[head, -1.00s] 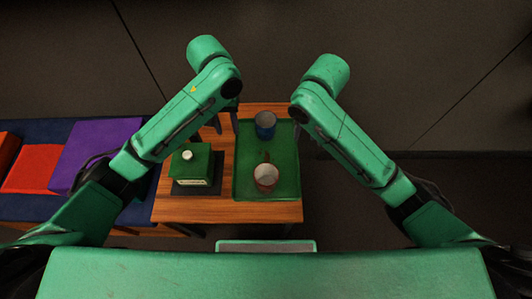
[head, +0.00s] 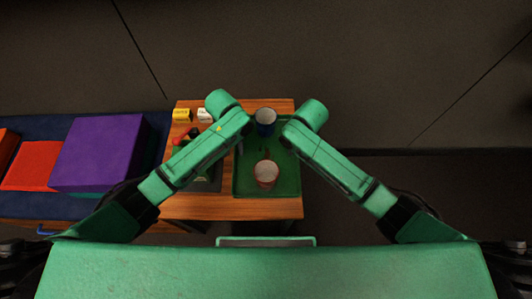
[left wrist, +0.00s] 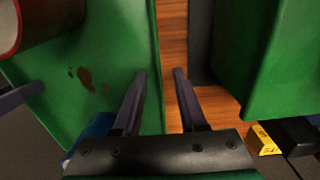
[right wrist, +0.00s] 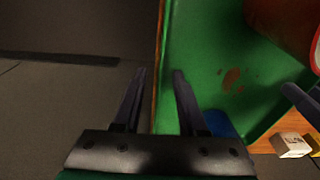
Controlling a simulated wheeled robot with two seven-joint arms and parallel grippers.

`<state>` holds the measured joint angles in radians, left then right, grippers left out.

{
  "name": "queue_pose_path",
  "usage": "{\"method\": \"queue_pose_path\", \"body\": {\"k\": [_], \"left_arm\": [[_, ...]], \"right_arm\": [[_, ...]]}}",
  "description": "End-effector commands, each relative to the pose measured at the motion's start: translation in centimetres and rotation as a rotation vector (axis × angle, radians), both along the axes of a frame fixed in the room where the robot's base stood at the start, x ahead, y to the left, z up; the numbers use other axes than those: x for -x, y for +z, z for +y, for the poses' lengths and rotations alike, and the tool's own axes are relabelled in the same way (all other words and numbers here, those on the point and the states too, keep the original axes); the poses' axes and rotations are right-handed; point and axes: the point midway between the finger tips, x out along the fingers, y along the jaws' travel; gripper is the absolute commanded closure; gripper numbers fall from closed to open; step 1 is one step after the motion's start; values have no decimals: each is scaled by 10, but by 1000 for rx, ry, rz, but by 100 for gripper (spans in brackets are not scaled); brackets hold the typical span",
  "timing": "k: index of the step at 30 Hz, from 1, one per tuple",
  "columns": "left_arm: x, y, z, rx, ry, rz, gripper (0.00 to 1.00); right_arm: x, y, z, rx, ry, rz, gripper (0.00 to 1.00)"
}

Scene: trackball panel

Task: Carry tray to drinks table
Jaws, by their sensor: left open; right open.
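The green tray (head: 285,188) lies on a wooden table (head: 235,209). A blue cup (head: 265,118) stands at its far end and a reddish-brown cup (head: 266,174) nearer me. My left gripper (left wrist: 160,74) is open, its fingers on either side of the tray's left edge, one over the tray and one over bare wood. My right gripper (right wrist: 159,74) is open, its fingers on either side of the tray's right edge. Neither gripper is closed on the tray. In the head view my arms cover the right gripper's fingers and most of the left one's.
A green box (left wrist: 275,60) stands close left of the tray, mostly under my left arm. A yellow box (head: 181,115) and a white box (head: 204,115) sit at the back left. A bench with purple (head: 98,153) and red (head: 33,165) blocks adjoins; floor right is clear.

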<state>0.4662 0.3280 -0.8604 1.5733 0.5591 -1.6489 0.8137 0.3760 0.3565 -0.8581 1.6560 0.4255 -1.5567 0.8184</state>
Motion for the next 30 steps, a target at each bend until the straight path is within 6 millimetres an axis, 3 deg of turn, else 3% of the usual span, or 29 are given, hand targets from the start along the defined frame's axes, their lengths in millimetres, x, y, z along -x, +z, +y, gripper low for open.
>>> {"method": "queue_pose_path", "body": {"k": [6,7,10,30], "left_arm": [[0,-1,0,0,0,0,59],[0,-1,0,0,0,0,63],[0,0,0,0,0,0,100],[0,0,0,0,1,-1,100]], "right_arm": [[0,0,0,0,0,0,59],[0,0,0,0,0,0,63],[0,0,0,0,0,0,100],[0,0,0,0,0,0,100]]}}
